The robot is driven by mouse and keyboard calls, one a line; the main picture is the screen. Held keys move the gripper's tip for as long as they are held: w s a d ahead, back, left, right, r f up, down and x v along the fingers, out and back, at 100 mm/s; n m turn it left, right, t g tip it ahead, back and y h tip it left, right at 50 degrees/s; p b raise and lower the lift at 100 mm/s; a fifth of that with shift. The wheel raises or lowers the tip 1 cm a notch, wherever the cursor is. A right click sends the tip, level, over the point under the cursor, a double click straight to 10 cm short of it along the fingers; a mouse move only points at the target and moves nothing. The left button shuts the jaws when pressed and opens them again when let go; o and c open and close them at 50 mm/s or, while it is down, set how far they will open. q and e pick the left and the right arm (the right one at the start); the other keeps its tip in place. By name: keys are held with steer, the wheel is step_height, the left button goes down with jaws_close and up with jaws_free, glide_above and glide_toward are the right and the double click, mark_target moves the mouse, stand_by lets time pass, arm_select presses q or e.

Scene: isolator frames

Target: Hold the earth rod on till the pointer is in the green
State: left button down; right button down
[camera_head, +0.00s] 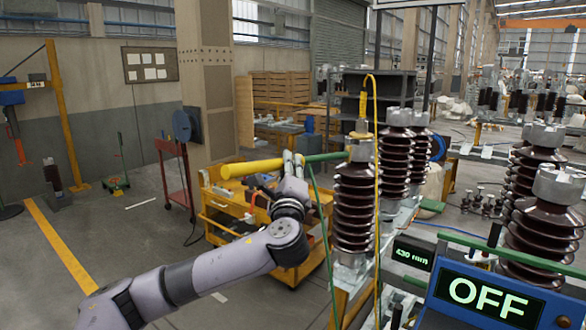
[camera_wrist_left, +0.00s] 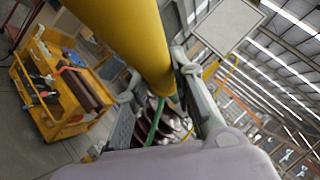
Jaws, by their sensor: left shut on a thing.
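The earth rod has a thick yellow handle (camera_head: 250,168) and a thinner green end (camera_head: 326,157). My left gripper (camera_head: 293,160) is shut around it between these parts and holds it nearly level. The green end reaches the metal cap (camera_head: 362,151) of the nearest brown ribbed insulator (camera_head: 354,205); whether it touches, I cannot tell. In the left wrist view the yellow handle (camera_wrist_left: 125,35) runs between the fingers. A green lead (camera_head: 321,220) hangs from the rod. No pointer or green scale shows in either view. My right gripper is out of view.
A blue-framed display (camera_head: 490,297) reads OFF, beside a small 430 mm readout (camera_head: 412,254). A yellow cable (camera_head: 376,180) hangs in front of the insulators. A yellow tool cart (camera_head: 225,205) stands behind my left arm. More insulators (camera_head: 545,215) stand at right. The left floor is mostly clear.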

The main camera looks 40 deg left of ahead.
mark_target(264, 172)
arm_select(q)
steer(key=s+b, duration=0.1)
steer(key=s, duration=0.2)
steer(key=shift+d+r, duration=0.1)
steer(key=shift+d, duration=0.05)
steer(key=s+b, duration=0.3)
steer(key=s, duration=0.1)
steer(key=shift+d, duration=0.15)
steer(key=shift+s+d, duration=0.1)
steer(key=shift+s, duration=0.35)
steer(key=shift+r, duration=0.1)
